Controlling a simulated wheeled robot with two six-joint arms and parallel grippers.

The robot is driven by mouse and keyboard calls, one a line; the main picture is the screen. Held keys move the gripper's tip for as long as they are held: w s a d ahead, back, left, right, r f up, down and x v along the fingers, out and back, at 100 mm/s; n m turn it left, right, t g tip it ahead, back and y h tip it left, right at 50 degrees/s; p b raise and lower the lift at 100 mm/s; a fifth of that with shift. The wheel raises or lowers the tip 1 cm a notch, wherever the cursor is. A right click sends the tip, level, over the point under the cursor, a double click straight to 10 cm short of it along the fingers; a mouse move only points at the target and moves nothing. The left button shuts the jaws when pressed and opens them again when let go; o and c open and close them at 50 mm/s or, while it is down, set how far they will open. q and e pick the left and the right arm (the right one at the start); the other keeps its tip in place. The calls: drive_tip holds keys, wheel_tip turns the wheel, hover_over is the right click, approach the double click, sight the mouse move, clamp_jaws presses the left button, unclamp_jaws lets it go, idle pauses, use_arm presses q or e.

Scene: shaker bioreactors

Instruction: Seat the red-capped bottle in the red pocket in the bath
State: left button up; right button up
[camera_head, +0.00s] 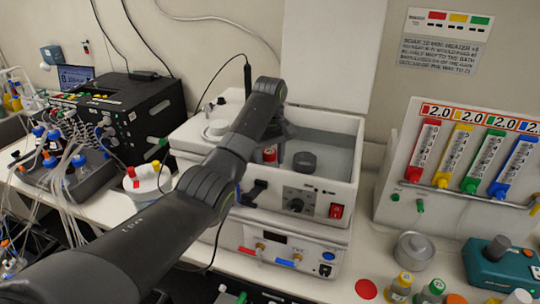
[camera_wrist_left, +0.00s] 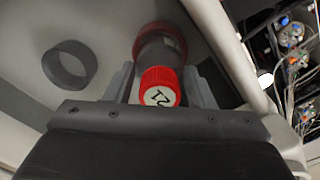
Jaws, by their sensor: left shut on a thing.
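The red-capped bottle (camera_wrist_left: 161,86) is between the fingers of my left gripper (camera_wrist_left: 159,84), which is shut on it, inside the bath. Its cap, marked with a black number, faces the wrist camera. The red pocket (camera_wrist_left: 137,45) shows as a red ring around the far, lower end of the bottle; I cannot tell how deep the bottle sits in it. In the head view the red cap (camera_head: 270,155) shows inside the bath (camera_head: 333,150), just below my left wrist. My right gripper is not in view.
A dark grey ring pocket (camera_wrist_left: 70,65) is beside the red one, and shows right of the cap in the head view (camera_head: 304,161). The bath's walls stand close around the gripper. Several capped bottles (camera_head: 400,286) stand at the front right. A colour-marked rack (camera_head: 460,165) is at the right.

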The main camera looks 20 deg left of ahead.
use_arm(q)
drive_tip(key=shift+f, duration=1.05)
drive_tip(key=o, duration=1.2)
drive_tip(key=shift+c, duration=0.2)
